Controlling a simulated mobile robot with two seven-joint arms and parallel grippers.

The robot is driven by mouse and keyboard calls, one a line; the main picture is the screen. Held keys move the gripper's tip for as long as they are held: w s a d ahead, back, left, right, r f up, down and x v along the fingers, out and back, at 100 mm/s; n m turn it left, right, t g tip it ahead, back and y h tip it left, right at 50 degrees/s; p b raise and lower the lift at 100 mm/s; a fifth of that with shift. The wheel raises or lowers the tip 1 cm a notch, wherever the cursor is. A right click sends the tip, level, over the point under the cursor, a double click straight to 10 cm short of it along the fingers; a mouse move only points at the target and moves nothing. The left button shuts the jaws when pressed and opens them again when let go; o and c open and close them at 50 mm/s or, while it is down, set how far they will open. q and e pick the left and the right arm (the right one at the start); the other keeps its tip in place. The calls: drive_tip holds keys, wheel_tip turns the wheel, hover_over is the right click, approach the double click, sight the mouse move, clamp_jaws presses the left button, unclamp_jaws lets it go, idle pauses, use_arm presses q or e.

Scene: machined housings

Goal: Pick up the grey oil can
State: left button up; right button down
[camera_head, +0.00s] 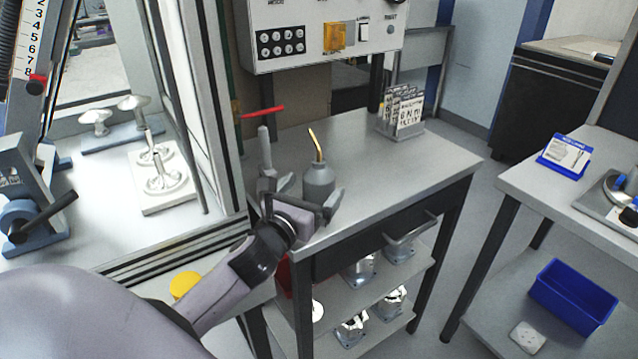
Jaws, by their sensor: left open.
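The grey oil can (318,180) stands upright on the grey bench top near its front left edge. It has a brass-coloured spout pointing up. My left gripper (306,190) reaches in from the lower left and is open at the can. One finger shows to the left of the can and the other to its right, low on the body. The gripper hides the can's base. I cannot tell whether the fingers touch it. My right gripper is not in view.
A red-handled clamp (264,138) stands just left of the can. A card rack (402,112) sits at the bench's back. A control panel (320,35) hangs above. The middle and right of the bench top (400,160) are clear. A machine enclosure frame (200,110) borders the left.

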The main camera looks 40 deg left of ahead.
sight(320, 178)
use_arm(q)
drive_tip(key=shift+w+a+f, duration=0.1)
drive_tip(key=shift+w+a, duration=0.1)
drive_tip(key=shift+w, duration=0.6)
drive_tip(key=shift+w+a, duration=0.2)
drive_tip(key=shift+w, duration=0.55)
drive_tip(key=shift+w+a+f, duration=0.1)
drive_tip(key=shift+w+a, duration=0.1)
drive_tip(key=shift+w, duration=0.6)
drive_tip(key=shift+r, duration=0.1)
drive_tip(key=c, duration=1.2)
